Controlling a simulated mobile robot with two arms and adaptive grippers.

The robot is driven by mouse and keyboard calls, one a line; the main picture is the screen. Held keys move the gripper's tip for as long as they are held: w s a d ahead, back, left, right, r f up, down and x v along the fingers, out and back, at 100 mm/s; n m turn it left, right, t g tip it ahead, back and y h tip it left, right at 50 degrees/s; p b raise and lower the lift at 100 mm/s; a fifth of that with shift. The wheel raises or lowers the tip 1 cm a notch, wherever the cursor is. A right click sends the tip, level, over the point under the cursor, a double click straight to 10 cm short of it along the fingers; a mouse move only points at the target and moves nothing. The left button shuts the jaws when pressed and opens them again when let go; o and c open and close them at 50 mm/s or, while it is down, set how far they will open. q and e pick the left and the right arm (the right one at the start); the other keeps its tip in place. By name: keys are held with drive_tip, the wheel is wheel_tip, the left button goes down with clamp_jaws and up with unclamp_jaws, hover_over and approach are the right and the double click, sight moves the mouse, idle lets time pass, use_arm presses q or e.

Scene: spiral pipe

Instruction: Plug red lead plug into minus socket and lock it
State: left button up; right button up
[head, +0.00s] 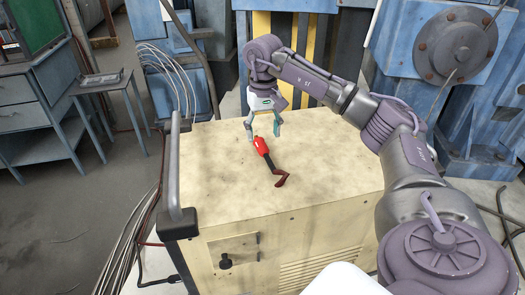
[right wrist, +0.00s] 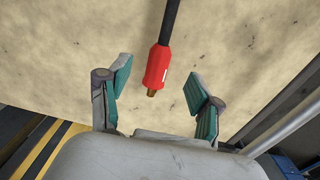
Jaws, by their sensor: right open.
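The red lead plug (head: 261,146) lies on top of the beige welding machine (head: 330,150), its black and dark red lead trailing toward the front right. In the right wrist view the plug (right wrist: 157,68) is red with a brass tip, and its black cable runs up out of the picture. My right gripper (head: 263,132) is open just beyond the plug. In the right wrist view the open fingers (right wrist: 156,85) stand either side of the plug's tip, apart from it. My left gripper is not in view. I cannot make out the minus socket in these views.
The front has a small panel with a black knob (head: 225,261) and vents. Loose cables (head: 130,235) hang at the left. Most of the machine top is clear.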

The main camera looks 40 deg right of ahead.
sight(263, 146)
wheel_tip(263, 146, down, 2)
drive_tip(key=shift+f, duration=0.15)
drive_tip(key=f, duration=0.3)
drive_tip(key=shift+w+d+f, duration=0.15)
drive_tip(key=shift+w, duration=0.05)
drive_tip(key=shift+f, duration=0.1)
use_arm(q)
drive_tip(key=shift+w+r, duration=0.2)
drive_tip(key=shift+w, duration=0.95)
use_arm(e)
clamp_jaws()
